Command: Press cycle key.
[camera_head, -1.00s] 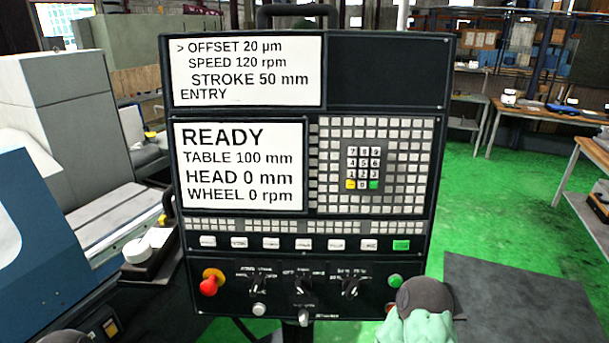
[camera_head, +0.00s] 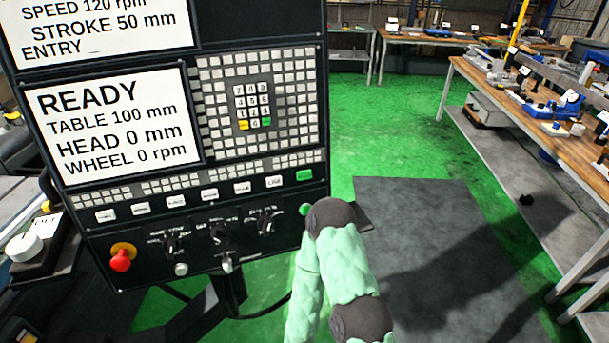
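The grinder's control panel (camera_head: 260,218) stands at the left, tilted in the picture. Its lower screen (camera_head: 115,127) reads READY, TABLE 100 mm, HEAD 0 mm, WHEEL 0 rpm. Below it runs a row of white labelled keys (camera_head: 175,201), with a green key (camera_head: 304,175) at the right end. The labels are too small to read surely. A round green button (camera_head: 305,209) sits lower, partly hidden by my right arm. A keypad (camera_head: 253,106) has yellow and green keys. My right arm rises from the bottom in front of the panel's lower right corner; no gripper fingers show. My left gripper is out of view.
A red knob (camera_head: 121,261) on yellow and several dark switches sit low on the panel. A dark grey mat (camera_head: 440,270) lies on the green floor at right. Workbenches with tools (camera_head: 500,97) stand along the right and back. The floor between is open.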

